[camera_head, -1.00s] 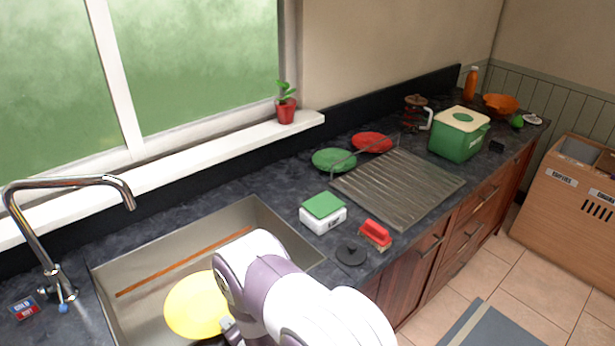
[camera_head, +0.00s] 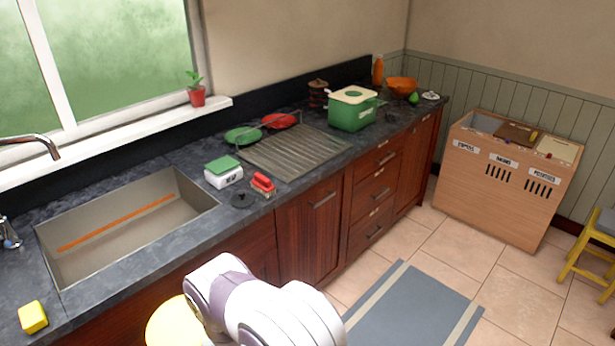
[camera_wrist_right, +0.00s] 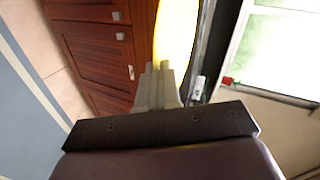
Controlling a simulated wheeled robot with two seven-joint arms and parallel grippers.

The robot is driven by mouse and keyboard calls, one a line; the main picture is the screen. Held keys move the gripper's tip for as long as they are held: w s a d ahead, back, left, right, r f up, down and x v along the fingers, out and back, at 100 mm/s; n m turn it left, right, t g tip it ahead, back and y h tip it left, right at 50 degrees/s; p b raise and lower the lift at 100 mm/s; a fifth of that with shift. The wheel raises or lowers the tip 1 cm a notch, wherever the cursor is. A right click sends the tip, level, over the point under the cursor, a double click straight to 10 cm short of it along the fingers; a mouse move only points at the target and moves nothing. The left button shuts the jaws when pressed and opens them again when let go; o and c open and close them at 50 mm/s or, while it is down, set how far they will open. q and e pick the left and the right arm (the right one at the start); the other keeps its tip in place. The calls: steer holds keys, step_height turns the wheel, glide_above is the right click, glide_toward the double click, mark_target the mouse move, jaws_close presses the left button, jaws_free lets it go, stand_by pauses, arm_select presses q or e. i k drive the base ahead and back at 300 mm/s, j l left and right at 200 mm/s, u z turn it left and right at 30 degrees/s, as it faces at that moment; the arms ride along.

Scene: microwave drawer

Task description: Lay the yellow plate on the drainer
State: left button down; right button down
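The yellow plate (camera_head: 172,322) is in front of the counter at the bottom of the head view, partly hidden by my right arm. In the right wrist view the plate (camera_wrist_right: 176,35) stands edge-up between the fingers of my right gripper (camera_wrist_right: 160,82), which is shut on its rim. In the head view this gripper is hidden behind the arm. The drainer (camera_head: 293,152), a ridged grey metal board, lies on the counter right of the sink, its ridged surface bare. My left gripper is not in view.
A green plate (camera_head: 243,135) and a red plate (camera_head: 279,120) are at the drainer's back edge.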

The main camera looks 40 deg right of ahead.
mark_target(296, 147)
steer(key=l, duration=0.45)
steer(key=i+l+z, duration=0.15)
steer(key=l, duration=0.3)
steer(key=i+l, duration=0.1)
steer(key=l, duration=0.35)
steer(key=i+l+z, duration=0.15)
steer(key=l, duration=0.75)
steer(key=i+l+z, duration=0.15)
steer(key=l, duration=0.3)
steer(key=i+l, duration=0.15)
steer(key=l, duration=0.25)
steer(key=z, duration=0.05)
